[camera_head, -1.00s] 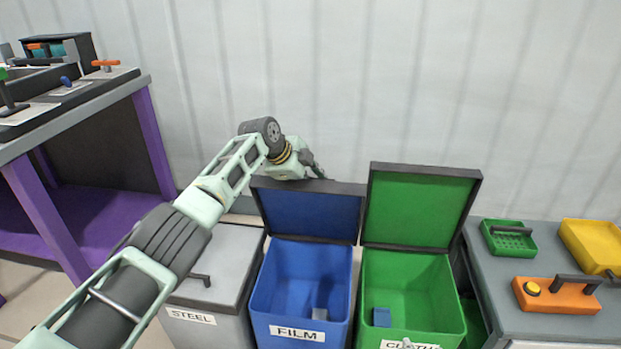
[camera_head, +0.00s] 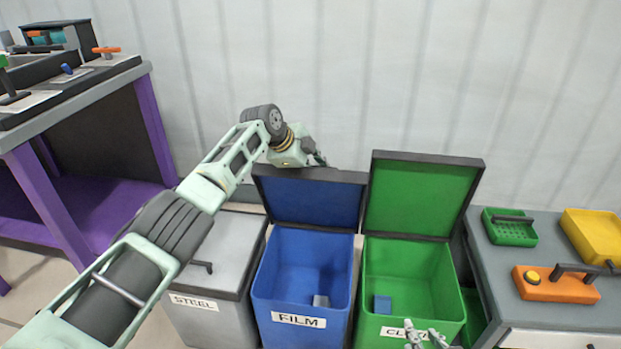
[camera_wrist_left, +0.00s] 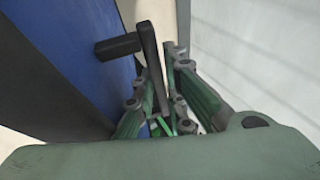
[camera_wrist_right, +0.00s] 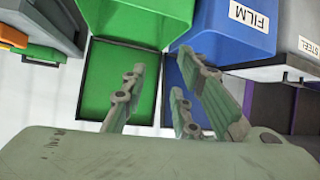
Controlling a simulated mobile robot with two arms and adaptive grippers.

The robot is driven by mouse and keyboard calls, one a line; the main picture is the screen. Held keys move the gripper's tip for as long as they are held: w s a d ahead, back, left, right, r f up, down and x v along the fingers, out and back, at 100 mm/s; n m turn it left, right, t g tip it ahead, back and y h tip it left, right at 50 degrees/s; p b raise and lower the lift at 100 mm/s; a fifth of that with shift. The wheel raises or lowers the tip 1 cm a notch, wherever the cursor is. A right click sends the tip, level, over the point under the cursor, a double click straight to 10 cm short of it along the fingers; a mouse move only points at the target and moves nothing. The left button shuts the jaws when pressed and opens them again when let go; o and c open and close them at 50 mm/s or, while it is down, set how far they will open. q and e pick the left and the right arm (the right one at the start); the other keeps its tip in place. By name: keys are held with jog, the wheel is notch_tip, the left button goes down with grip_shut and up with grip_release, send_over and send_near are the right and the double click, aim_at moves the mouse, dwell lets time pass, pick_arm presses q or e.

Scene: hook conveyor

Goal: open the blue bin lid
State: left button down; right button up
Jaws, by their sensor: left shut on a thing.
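The blue bin (camera_head: 270,290), labelled FILM, stands with its blue lid (camera_head: 315,203) raised behind its opening. My left gripper (camera_head: 318,160) is at the lid's top edge, partly hidden by its own wrist. In the left wrist view its fingers (camera_wrist_left: 168,88) are shut on the lid's dark handle (camera_wrist_left: 150,60), beside the blue lid face (camera_wrist_left: 75,50). My right gripper (camera_head: 428,341) shows at the bottom edge, in front of the green bin. In the right wrist view its fingers (camera_wrist_right: 165,90) are spread and empty.
A green bin (camera_head: 455,305) with its lid (camera_head: 422,195) up stands to the right. The grey STEEL bin (camera_head: 215,320) is shut on the left. A grey cabinet (camera_head: 500,270) with trays stands far right, a purple workbench (camera_head: 160,130) far left. A wall is close behind.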

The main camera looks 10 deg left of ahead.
jog(key=w+a+n+t, duration=0.1)
jog(key=w, duration=0.1)
jog(key=w+a+n, duration=0.1)
jog(key=w+n, duration=0.1)
jog(key=w, duration=0.1)
jog(key=w+a+n+t+y, duration=0.1)
jog(key=w, duration=0.2)
jog(key=shift+w+a+n+t, duration=0.1)
jog(key=shift+a+n+t, duration=0.2)
jog(key=shift+a, duration=0.05)
jog(key=c, duration=0.6)
jog(key=w+a+n, duration=0.1)
jog(key=w+a+n+t+y, duration=0.1)
jog(key=w+n, duration=0.1)
jog(key=w+a+r+n, duration=0.1)
jog(key=w, duration=0.1)
jog(key=shift+a+r+t+y, duration=0.1)
jog(key=shift+a+t+y, duration=0.2)
jog(key=shift+a+t, duration=0.1)
grip_shut()
jog(key=w+a+r+n+y, duration=0.3)
jog(key=w+a+n+y, duration=0.2)
jog(key=w+a+n, duration=0.2)
jog(key=w+a+r+n+g+y, duration=0.1)
jog(key=w+a+r+n+y, duration=0.2)
jog(key=w+a+n+y, duration=0.2)
jog(key=shift+w+a+r+n+y, duration=0.35)
jog(key=shift+w+a+n, duration=1.4)
jog(key=shift+a+n, duration=1.85)
